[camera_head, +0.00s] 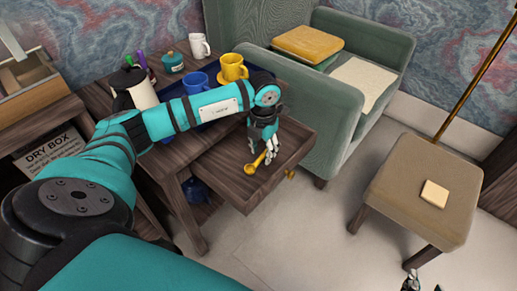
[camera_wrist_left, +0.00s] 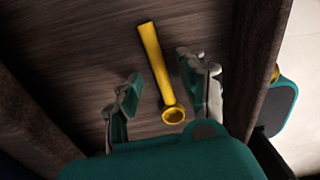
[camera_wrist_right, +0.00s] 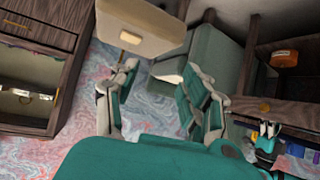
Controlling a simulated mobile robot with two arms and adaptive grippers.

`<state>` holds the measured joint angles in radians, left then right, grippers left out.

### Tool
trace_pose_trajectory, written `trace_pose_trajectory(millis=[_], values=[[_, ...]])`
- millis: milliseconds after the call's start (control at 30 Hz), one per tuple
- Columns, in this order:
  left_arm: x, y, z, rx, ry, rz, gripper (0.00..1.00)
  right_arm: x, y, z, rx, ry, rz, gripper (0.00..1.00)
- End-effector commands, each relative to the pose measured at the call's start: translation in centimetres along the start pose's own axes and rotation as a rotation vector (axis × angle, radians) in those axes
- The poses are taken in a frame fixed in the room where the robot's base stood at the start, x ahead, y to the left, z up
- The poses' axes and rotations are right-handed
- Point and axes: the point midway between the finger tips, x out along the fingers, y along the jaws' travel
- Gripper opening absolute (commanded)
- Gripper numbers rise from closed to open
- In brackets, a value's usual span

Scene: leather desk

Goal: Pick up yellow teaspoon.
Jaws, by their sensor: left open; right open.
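The yellow teaspoon (camera_head: 256,162) lies in the open wooden drawer (camera_head: 224,175), near its front. In the left wrist view the teaspoon (camera_wrist_left: 153,55) lies on the drawer floor, its handle pointing away and its round bowl (camera_wrist_left: 173,114) toward the palm. My left gripper (camera_head: 267,146) points down into the drawer. Its open fingers (camera_wrist_left: 162,82) stand on either side of the teaspoon, with a gap on both sides. My right gripper (camera_wrist_right: 158,88) is open and empty, away from the drawer. Only its tips (camera_head: 411,281) show at the bottom right of the head view.
Drawer walls enclose the left gripper closely. A yellow mug (camera_head: 233,68), a blue mug (camera_head: 196,82), a white mug (camera_head: 199,46) and a teal pot (camera_head: 173,62) stand on the desk above. A green armchair (camera_head: 335,110) is beside the drawer. A stool (camera_head: 400,198) stands at right.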

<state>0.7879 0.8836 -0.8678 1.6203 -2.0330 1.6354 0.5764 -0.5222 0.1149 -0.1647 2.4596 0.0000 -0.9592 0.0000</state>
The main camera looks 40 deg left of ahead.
Motion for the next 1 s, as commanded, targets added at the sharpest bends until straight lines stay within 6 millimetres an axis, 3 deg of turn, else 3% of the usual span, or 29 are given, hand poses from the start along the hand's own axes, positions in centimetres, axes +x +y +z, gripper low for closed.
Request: trace_pose_trajectory(millis=[133, 367, 700, 1000], values=[[0.96, 0.01, -0.02, 0.000, 0.001, 0.000, 0.41, 0.21, -0.18, -1.11, 0.000, 0.060, -0.004, 0.47], [0.95, -0.01, -0.01, 0.001, 0.000, 0.000, 0.41, 0.19, -0.19, -1.28, 0.000, 0.066, -0.004, 0.47], [0.92, -0.01, 0.00, 0.001, 0.000, 0.000, 0.00, 0.19, -0.18, -1.25, 0.000, 0.065, -0.004, 0.47], [0.64, -0.01, 0.03, 0.001, -0.001, 0.000, 0.00, 0.15, -0.17, -1.23, 0.000, 0.061, -0.004, 0.47]])
